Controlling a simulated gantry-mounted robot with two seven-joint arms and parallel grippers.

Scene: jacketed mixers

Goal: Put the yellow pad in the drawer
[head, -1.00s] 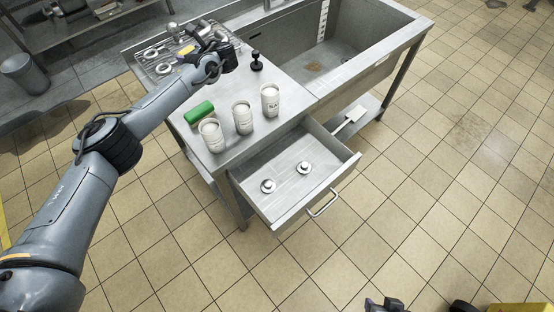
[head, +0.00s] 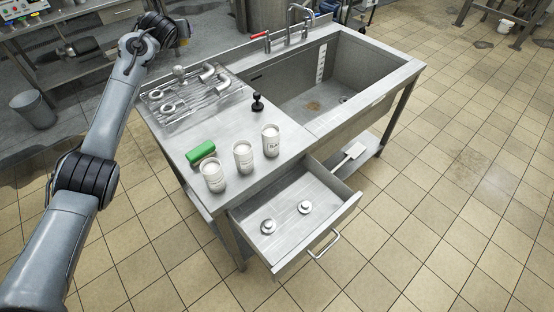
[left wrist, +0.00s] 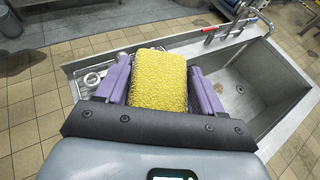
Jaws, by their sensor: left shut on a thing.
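The yellow pad (left wrist: 158,80) is a coarse, sponge-like block. In the left wrist view my left gripper (left wrist: 157,88) is shut on it, one purple finger on each side, above the worktop. In the head view the arm reaches up at the far left and the pad is hidden. The drawer (head: 321,240) under the worktop is pulled open toward the front, with a bar handle. Two small round metal pieces (head: 268,227) lie in it, with bare floor around them. My right gripper is not in view.
The worktop (head: 222,120) holds a tray of pipe fittings (head: 160,112), a green pad (head: 201,151), a black-handled tool (head: 257,104) and three white containers (head: 243,157) near the drawer. A deep sink (head: 325,90) is at right. Tiled floor is clear in front.

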